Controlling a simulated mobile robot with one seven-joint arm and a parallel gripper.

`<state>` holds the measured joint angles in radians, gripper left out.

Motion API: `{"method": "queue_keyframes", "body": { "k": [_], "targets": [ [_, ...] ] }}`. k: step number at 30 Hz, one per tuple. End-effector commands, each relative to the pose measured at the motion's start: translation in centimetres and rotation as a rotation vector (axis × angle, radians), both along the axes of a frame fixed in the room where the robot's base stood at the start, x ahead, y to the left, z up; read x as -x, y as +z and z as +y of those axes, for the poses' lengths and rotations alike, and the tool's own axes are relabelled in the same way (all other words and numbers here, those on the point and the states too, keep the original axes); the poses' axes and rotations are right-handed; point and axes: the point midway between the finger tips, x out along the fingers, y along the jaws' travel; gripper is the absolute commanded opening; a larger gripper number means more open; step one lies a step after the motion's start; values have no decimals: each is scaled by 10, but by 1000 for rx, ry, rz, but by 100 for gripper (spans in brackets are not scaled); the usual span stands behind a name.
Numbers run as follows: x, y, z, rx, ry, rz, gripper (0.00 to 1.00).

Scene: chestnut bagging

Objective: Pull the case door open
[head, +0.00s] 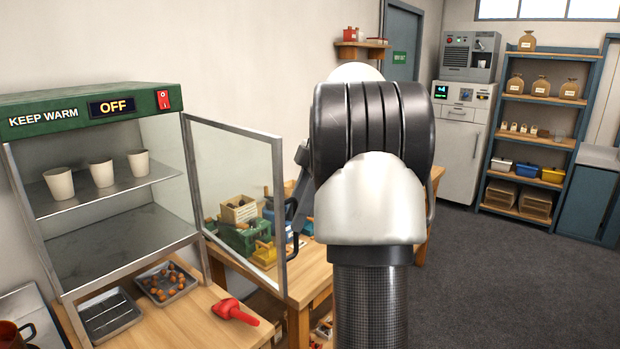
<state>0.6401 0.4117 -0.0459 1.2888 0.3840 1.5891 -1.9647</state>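The warming case (100,103) stands at the left, with a green top reading "KEEP WARM" and "OFF". Its glass door (235,150) with a grey metal frame stands swung open from the case's right front edge, and the case front is uncovered. A dark handle (291,243) shows at the door's free edge. My gripper (298,200) is beside that edge, at the handle's upper part, mostly hidden behind my arm. Its fingers are not clear, so I cannot tell whether they are shut on the handle. Three pale cups (102,172) stand on the upper shelf.
Below the case are a tray of chestnuts (166,283), a slotted tray (109,315) and a red scoop (235,311) on the wooden counter. Behind the door glass, a table holds a green crate (243,236) and boxes. Shelves (528,130) stand far right. The floor at right is clear.

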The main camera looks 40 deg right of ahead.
Motion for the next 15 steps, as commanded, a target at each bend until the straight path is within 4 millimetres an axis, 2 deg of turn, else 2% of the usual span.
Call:
{"method": "queue_keyframes", "body": {
  "k": [15],
  "targets": [
    [14,117,-46,2,-2,-3,28]
  ]
}}
